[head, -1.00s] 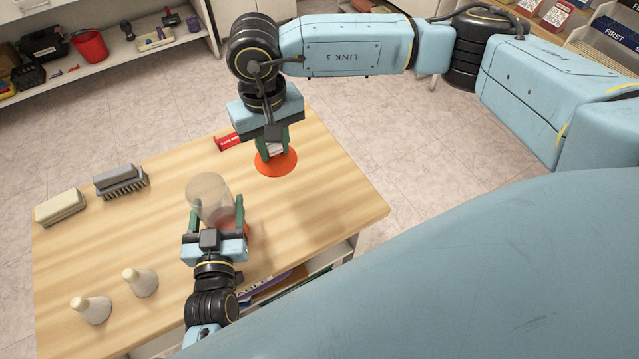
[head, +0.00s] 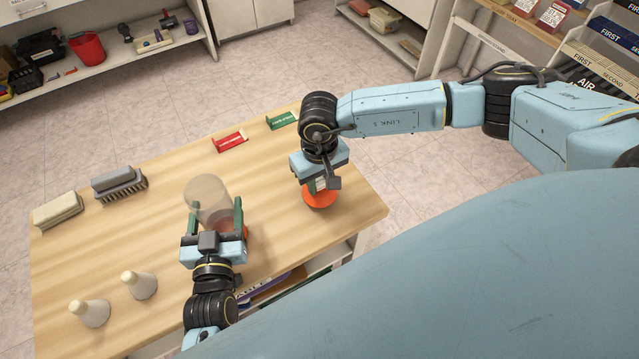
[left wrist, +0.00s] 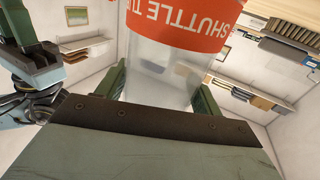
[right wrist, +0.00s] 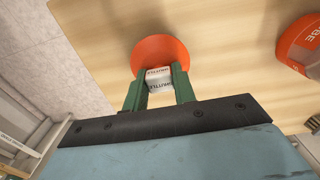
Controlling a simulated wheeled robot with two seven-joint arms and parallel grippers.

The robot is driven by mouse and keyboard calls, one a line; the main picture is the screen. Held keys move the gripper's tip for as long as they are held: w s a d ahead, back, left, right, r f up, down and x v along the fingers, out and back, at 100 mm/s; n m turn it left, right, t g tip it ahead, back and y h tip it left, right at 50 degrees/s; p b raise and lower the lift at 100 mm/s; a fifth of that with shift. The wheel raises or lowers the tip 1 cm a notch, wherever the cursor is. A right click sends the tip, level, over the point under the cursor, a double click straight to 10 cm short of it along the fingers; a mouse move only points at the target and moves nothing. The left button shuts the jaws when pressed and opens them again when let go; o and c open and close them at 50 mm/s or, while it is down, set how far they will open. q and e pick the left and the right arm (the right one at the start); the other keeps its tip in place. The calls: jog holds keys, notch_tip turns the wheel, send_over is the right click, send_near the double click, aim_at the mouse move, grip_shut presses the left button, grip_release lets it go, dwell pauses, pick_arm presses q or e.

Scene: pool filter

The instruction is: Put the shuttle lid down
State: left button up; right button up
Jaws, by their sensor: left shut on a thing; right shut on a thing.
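The orange shuttle lid (head: 319,197) is low at the right end of the table; I cannot tell whether it touches the wood. My right gripper (head: 318,186) is shut on the lid's pale labelled knob (right wrist: 159,78), and the orange disc (right wrist: 160,50) shows beyond the fingers in the right wrist view. My left gripper (head: 212,222) is shut around the clear shuttle tube (head: 208,198) with an orange band reading "SHUTTLE T..." (left wrist: 180,22). The tube looks roughly upright, slightly tilted in the head view. Its base is hidden by the gripper.
The wooden table (head: 110,235) holds two pale cones (head: 92,312), a grey brush (head: 119,182) and a beige block (head: 58,209) at left. A red sign (head: 230,142) and a green sign (head: 282,121) stand at the back. Bare wood lies around the lid.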

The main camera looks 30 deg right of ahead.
aim_at(319, 181)
jog(key=shift+f, duration=0.85)
jog(key=o, duration=0.9)
jog(key=shift+f, duration=0.15)
jog(key=shift+o, duration=0.2)
notch_tip(319, 181, up, 12)
jog(key=shift+r, duration=0.2)
pick_arm(q)
jog(key=o, duration=1.2)
jog(key=shift+c, duration=0.2)
